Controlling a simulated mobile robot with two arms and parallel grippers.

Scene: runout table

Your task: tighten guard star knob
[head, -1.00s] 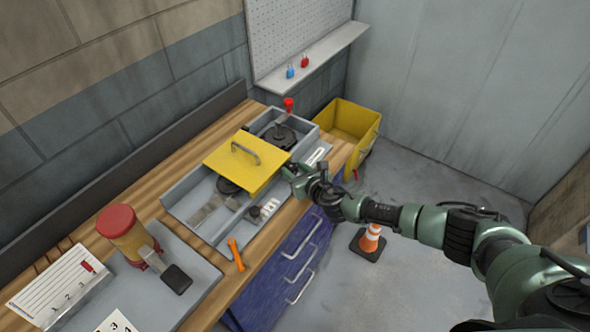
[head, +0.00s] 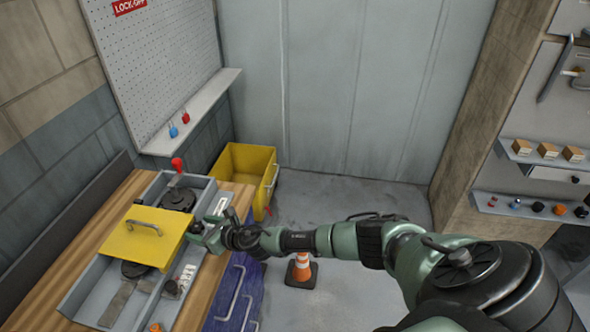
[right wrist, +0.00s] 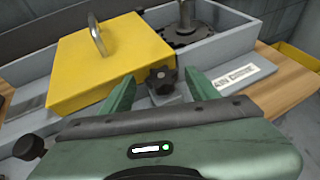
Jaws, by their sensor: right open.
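The yellow guard (head: 133,249) with a grey handle lies over the grey runout tray (head: 74,292) on the bench; it also shows in the right wrist view (right wrist: 103,72). A black star knob (right wrist: 161,80) sits at the guard's right edge, on a small grey block. My right gripper (head: 205,234) is at this edge. In the right wrist view its green fingers (right wrist: 158,88) are open, one on each side of the star knob, with visible gaps. The knob is hidden behind the gripper in the head view. My left gripper is not in view.
A second black knob (head: 171,287) stands on the tray nearer me. A red-topped lever (head: 177,165) rises at the tray's far end. A yellow bin (head: 247,172) and an orange cone (head: 301,268) stand on the floor. A shelf (head: 192,112) holds two padlocks.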

